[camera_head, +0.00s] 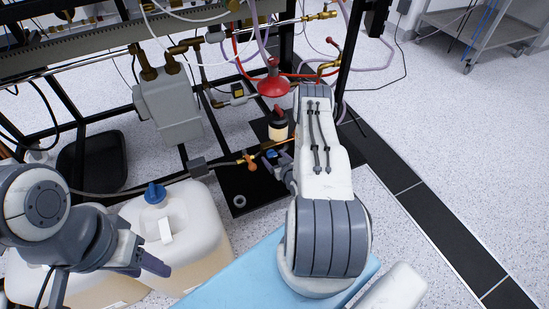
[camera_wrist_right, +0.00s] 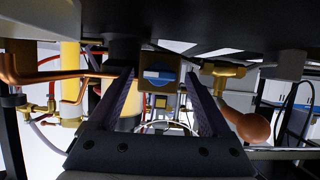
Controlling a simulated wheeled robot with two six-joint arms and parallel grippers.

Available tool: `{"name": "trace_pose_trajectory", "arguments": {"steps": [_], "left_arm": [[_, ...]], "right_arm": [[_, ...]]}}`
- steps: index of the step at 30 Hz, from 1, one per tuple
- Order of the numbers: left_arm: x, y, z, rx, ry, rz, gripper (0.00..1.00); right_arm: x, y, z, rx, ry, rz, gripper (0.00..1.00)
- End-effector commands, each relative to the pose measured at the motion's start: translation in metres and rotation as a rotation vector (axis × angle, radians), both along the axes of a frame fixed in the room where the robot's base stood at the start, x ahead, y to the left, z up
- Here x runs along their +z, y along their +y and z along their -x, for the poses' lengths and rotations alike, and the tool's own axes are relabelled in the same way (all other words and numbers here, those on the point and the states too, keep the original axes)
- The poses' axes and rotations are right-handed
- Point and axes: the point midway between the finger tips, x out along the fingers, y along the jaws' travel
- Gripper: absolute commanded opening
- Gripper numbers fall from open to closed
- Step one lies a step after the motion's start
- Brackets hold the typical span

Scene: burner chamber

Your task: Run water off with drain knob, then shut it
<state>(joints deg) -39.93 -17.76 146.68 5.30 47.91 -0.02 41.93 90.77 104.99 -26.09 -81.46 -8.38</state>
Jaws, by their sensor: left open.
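A blue knob (camera_wrist_right: 158,76) on a square brass-coloured plate sits straight ahead in the right wrist view, between the fingertips of my right gripper (camera_wrist_right: 160,82). I take it to be the drain knob. The fingers stand apart on either side of it; I cannot tell if they touch it. In the head view part of my right gripper (camera_head: 276,158) shows beside its arm, near the copper pipe, and the knob cannot be made out. My left gripper (camera_head: 145,264) is open and empty above the white jugs at the lower left. No water flow can be made out.
A copper pipe (camera_wrist_right: 62,76) runs left of the knob, and a brass valve (camera_wrist_right: 222,69) is at its right. A blue-capped jug (camera_head: 190,225) stands beside my right arm. A red funnel-like part (camera_head: 272,84) hangs above. The floor at right is mostly clear.

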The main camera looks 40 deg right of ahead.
Motion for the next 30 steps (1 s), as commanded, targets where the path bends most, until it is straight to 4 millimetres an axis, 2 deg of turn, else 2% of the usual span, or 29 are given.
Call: {"name": "trace_pose_trajectory", "arguments": {"steps": [8, 21, 25, 30], "left_arm": [[0.005, 0.0, 0.0, 0.0, 0.0, 0.0, 0.5], [0.041, 0.0, 0.0, 0.0, 0.0, 0.0, 0.5], [0.045, 0.0, 0.0, 0.0, 0.0, 0.0, 0.5], [0.046, 0.0, 0.0, 0.0, 0.0, 0.0, 0.5]], "right_arm": [[0.004, 0.001, 0.006, -0.002, 0.001, -0.002, 0.82], [0.036, 0.018, 0.077, -0.005, 0.0, -0.004, 0.82], [0.039, 0.022, 0.089, -0.002, 0.001, -0.003, 0.82], [0.041, 0.023, 0.094, 0.0, -0.001, 0.0, 0.82]]}}
